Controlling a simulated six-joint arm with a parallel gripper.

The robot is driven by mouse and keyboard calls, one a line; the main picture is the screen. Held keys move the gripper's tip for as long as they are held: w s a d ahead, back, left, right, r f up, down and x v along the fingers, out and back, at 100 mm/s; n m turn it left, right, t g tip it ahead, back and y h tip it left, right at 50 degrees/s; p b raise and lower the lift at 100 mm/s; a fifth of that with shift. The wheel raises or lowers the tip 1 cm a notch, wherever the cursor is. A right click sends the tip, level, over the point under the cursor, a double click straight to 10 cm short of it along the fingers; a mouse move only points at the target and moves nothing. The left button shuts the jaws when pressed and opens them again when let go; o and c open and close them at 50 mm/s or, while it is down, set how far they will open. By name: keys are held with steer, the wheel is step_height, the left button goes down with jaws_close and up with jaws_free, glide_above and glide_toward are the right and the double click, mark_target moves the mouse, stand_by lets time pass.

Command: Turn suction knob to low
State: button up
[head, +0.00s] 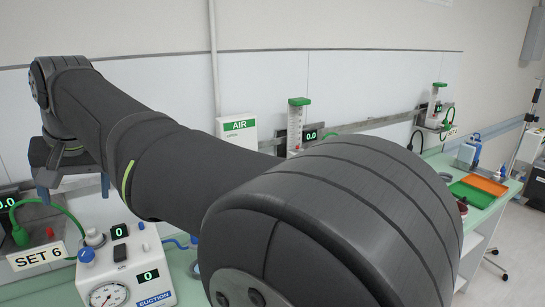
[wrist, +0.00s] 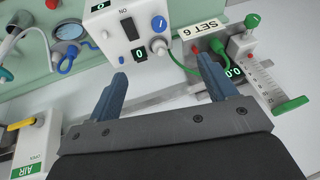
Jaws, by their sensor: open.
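The white suction unit (head: 125,272) stands at the lower left in the head view, with a round gauge, lit displays reading 0 and a SUCTION label. A round white knob (head: 95,238) sits on its top, beside a blue cap (head: 86,254). In the head view my gripper (head: 72,188) hangs above and left of the unit.
A SET 6 flowmeter (wrist: 262,75) with a green hose is close to my right finger in the wrist view. An AIR box (head: 238,130) is on the wall. Green and orange trays (head: 472,193) lie far right. My arm hides much of the counter.

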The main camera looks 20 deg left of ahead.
steer(key=c, duration=0.5)
steer(key=shift+o, duration=0.2)
steer(key=n+g+h, duration=0.1)
steer(key=n+h, duration=0.3)
steer(key=n, duration=1.8)
glide_toward(85, 251)
step_height(85, 251, down, 9)
steer(key=shift+w+a+r, duration=0.1)
steer(key=shift+a+r, duration=0.05)
steer(key=shift+r, duration=0.05)
steer(key=c, duration=1)
